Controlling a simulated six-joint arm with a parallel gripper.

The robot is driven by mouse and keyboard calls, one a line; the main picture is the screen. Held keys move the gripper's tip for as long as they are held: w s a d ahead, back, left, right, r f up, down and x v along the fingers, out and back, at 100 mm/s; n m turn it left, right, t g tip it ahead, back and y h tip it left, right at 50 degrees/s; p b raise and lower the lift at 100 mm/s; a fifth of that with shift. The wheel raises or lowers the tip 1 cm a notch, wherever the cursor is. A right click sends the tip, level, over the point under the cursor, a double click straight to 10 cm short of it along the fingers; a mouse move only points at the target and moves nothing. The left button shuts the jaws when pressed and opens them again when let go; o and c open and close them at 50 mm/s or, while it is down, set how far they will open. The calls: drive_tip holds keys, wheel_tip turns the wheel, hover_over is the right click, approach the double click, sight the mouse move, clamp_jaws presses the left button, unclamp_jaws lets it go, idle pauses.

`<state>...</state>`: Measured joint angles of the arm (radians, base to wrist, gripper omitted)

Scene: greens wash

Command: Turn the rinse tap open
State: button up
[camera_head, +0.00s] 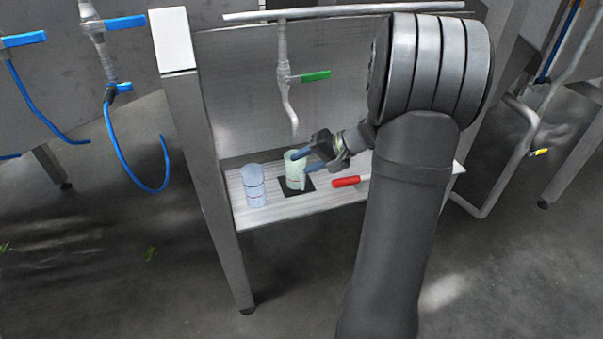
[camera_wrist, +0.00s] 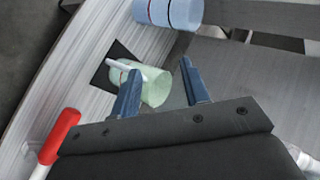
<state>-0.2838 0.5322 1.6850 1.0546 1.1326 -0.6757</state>
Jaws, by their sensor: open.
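The rinse tap with a green lever (camera_head: 315,76) sits on the grey pipe (camera_head: 283,60) above the shelf. Its lever points sideways to the right, across the pipe, and the spout hangs below it. A pale green cup (camera_head: 296,168) stands on a black square mat (camera_head: 297,189) below the spout. My gripper (camera_head: 308,158) is open beside the cup, well below the lever. In the wrist view the blue fingers (camera_wrist: 163,92) are apart, with the pale green cup (camera_wrist: 155,88) between or just beyond them. I cannot tell whether they touch it. The tap is not in the wrist view.
A clear bluish cup (camera_head: 254,185) stands left of the mat. A red-handled tool (camera_head: 345,181) lies on the shelf (camera_head: 275,212) to the right. Blue-levered taps (camera_head: 125,22) with hoses are at the far left. A horizontal pipe (camera_head: 340,11) runs along the top.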

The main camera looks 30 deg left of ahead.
sight(308, 78)
drive_tip(key=shift+s+a+f+n+g+h, duration=0.1)
drive_tip(key=shift+s+f+n+g+h, duration=0.05)
drive_tip(key=shift+s+f+n+h, duration=0.3)
drive_tip(key=shift+s+a+f+n+g+h, duration=0.1)
drive_tip(key=shift+f+n+h, duration=0.1)
drive_tip(key=shift+f, duration=0.4)
drive_tip(key=shift+s+a+f+n+g+h, duration=0.15)
drive_tip(key=shift+s+f+n+h, duration=0.15)
drive_tip(key=shift+f, duration=0.2)
drive_tip(key=shift+c, duration=0.4)
